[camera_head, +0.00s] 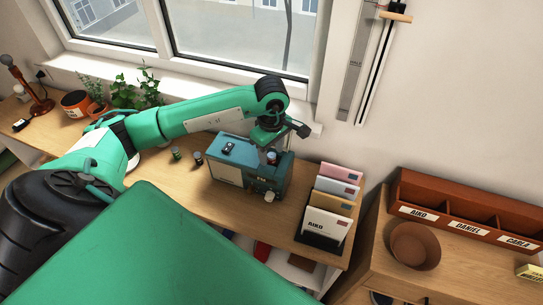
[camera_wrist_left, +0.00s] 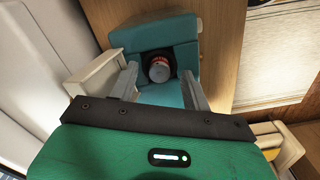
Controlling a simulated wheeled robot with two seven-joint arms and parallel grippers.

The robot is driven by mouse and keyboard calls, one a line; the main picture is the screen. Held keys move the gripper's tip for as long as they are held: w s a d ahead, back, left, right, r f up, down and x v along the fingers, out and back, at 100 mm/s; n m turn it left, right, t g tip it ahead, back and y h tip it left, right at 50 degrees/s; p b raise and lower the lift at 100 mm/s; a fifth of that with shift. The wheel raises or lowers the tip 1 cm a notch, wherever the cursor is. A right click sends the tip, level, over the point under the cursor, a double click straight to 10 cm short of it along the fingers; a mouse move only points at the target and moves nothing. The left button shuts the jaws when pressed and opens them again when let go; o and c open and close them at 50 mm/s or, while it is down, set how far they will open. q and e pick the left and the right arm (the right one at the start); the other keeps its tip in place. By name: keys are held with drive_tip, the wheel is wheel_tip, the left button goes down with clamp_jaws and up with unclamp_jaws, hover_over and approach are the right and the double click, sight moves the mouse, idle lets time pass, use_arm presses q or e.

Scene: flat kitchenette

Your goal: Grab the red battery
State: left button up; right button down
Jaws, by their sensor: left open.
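The red battery (camera_wrist_left: 160,68) is a short dark cylinder with a reddish band, seen nearly end-on in the left wrist view. It sits in a recess of the teal box (camera_wrist_left: 150,28). In the head view the battery (camera_head: 271,157) shows small at the right part of the teal box (camera_head: 228,170), just below my wrist. My left gripper (camera_wrist_left: 161,88) is open, with one pale finger on either side of the battery and a visible gap to each. Contact cannot be told. My right gripper is in neither view.
Two small cylinders, a green one (camera_head: 176,153) and a dark one (camera_head: 198,158), stand left of the box. A letter rack (camera_head: 321,241) stands to its right.

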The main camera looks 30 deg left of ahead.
use_arm(q)
drive_tip(key=shift+f, duration=0.2)
clamp_jaws()
drive_tip(key=shift+r, duration=0.1)
